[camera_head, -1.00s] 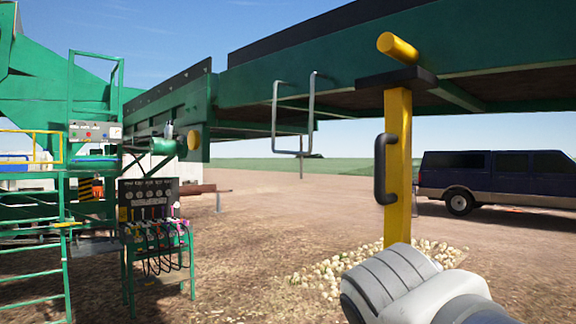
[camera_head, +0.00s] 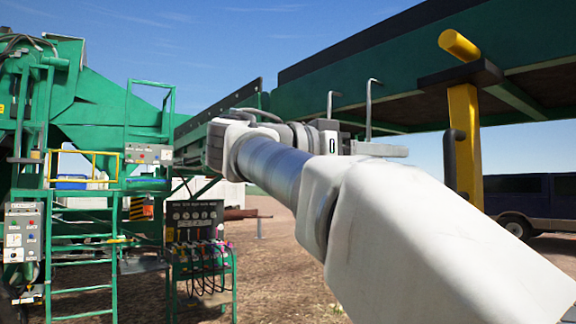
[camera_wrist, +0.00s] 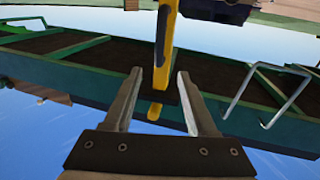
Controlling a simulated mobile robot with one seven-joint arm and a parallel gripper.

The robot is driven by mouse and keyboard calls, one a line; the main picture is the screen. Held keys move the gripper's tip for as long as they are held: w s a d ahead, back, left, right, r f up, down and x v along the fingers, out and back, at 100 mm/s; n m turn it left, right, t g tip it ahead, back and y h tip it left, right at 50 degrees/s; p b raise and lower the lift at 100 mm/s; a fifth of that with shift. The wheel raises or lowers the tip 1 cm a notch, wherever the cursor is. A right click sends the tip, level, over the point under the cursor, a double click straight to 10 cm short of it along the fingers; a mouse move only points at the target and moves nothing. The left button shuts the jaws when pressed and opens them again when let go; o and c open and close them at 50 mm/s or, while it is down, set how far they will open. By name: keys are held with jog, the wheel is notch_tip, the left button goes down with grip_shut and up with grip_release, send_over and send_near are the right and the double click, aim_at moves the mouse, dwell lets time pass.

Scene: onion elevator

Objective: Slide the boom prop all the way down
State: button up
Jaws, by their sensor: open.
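The boom prop (camera_head: 466,140) is an upright yellow post under the green boom (camera_head: 410,100). It has a black top plate (camera_head: 460,75), a yellow bar (camera_head: 459,45) above, and a black handle (camera_head: 450,158) on its left side. The prop's lower part is hidden behind my arm. My gripper (camera_head: 385,150) is left of the prop in the head view, pointing toward it, open and empty. In the upside-down wrist view, the prop (camera_wrist: 162,50) shows beyond and between the open fingers of my gripper (camera_wrist: 158,75), apparently without contact.
A metal U-shaped bracket (camera_head: 369,110) hangs from the boom near my gripper. A lever stand (camera_head: 198,235), a ladder (camera_head: 82,270) and control boxes (camera_head: 22,232) stand left. A dark van (camera_head: 530,205) is behind the prop. Open dirt lies between.

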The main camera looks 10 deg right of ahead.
aim_at(446, 157)
jog(key=w+d+p, duration=0.1)
jog(key=d, duration=0.4)
jog(key=w+d, duration=0.1)
jog(key=d, duration=0.5)
jog(key=w+d+p, duration=0.1)
jog(key=d, duration=0.4)
jog(key=shift+d+p, duration=0.3)
grip_shut()
dwell(0.6)
